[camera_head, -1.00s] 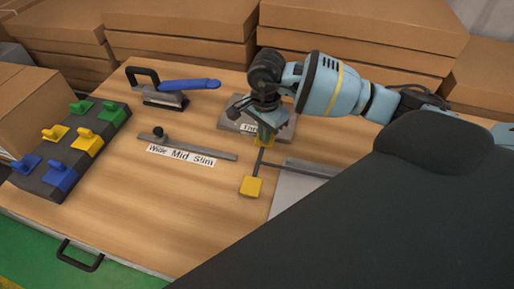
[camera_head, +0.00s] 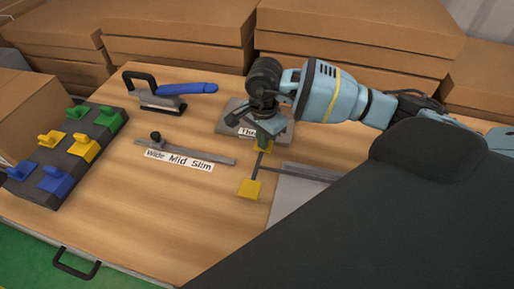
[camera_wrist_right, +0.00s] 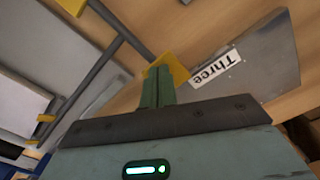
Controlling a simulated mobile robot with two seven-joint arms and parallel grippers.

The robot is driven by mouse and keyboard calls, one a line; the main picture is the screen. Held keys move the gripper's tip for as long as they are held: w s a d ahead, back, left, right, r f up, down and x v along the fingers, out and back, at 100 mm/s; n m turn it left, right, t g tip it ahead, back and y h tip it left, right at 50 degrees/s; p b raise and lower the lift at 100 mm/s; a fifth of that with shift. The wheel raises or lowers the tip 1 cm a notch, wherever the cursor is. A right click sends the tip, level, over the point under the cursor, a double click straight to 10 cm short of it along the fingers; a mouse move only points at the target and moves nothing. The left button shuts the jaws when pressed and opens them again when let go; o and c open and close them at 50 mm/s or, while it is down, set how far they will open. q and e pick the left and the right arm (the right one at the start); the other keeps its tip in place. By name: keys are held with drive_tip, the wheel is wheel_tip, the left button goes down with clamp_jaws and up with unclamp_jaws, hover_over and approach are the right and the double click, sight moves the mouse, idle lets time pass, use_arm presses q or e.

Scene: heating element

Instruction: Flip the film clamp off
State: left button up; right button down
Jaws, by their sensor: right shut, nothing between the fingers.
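The film clamp appears to be a thin dark bar with yellow square pads at its near end (camera_head: 249,188) and far end (camera_head: 263,147). It lies beside a flat grey plate (camera_head: 296,194) on the wooden table. My right gripper (camera_head: 263,138) points down at the far pad. In the right wrist view its green fingers (camera_wrist_right: 158,87) are shut with nothing between them. They are at the edge of the yellow pad (camera_wrist_right: 172,68); I cannot tell whether they touch it. The bar (camera_wrist_right: 118,35) also shows there. My left gripper is out of view.
A grey plate labelled "Three" (camera_head: 232,118) lies behind the gripper. A slider marked Wide, Mid, Slim (camera_head: 200,155) and a blue-handled tool (camera_head: 160,102) are to the left. A dark block (camera_head: 32,187) carries several coloured switches. Stacked boxes (camera_head: 180,52) line the back.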

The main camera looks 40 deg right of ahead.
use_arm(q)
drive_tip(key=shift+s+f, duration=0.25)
use_arm(e)
drive_tip(key=shift+f, duration=0.6)
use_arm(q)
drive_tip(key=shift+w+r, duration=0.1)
use_arm(e)
drive_tip(key=shift+r, duration=0.2)
drive_tip(key=shift+r+p, duration=1.3)
drive_tip(key=shift+r, duration=2.15)
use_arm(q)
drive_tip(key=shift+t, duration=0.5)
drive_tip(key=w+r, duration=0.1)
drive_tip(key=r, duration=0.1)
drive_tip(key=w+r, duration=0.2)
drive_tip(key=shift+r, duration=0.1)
use_arm(e)
drive_tip(key=shift+f, duration=0.1)
